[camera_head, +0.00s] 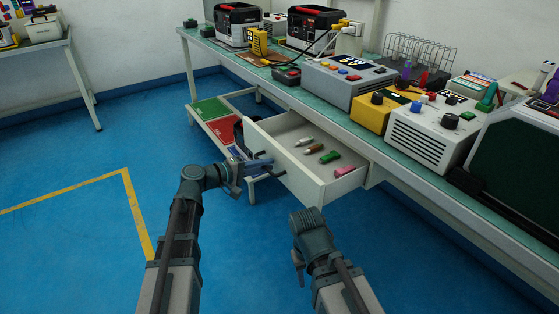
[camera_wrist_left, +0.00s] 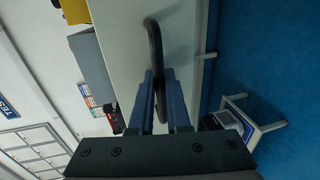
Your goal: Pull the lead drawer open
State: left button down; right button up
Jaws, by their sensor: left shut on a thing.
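The lead drawer (camera_head: 284,172) is a white drawer under the workbench, and it stands open. Several small parts lie inside, among them a green one (camera_head: 330,157) and a pink one (camera_head: 345,171). My left gripper (camera_head: 262,165) is at the drawer's front. In the left wrist view the dark curved handle (camera_wrist_left: 153,50) runs between the fingers of my left gripper (camera_wrist_left: 158,95), which are shut on it. The drawer front (camera_wrist_left: 180,35) fills the upper middle of that view. My right arm (camera_head: 312,235) is low in front of the drawer; its fingertips cannot be made out.
The bench top (camera_head: 290,88) carries a grey instrument (camera_head: 345,80), a yellow one (camera_head: 385,110) and a white one (camera_head: 432,130). Red and green trays (camera_head: 222,130) sit on a low stand left of the drawer. The blue floor at left is clear.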

pick_arm(q)
jog(key=f+v, duration=0.1)
jog(key=v, duration=0.6)
jog(key=shift+s+a+f, duration=0.25)
jog(key=shift+f, duration=0.05)
jog(key=c, duration=1.2)
grip_release()
jog(key=p+v, duration=0.3)
jog(key=v, duration=1)
jog(key=shift+s+a+r, duration=0.1)
jog(key=shift+s+a, duration=0.1)
jog(key=shift+a, duration=0.15)
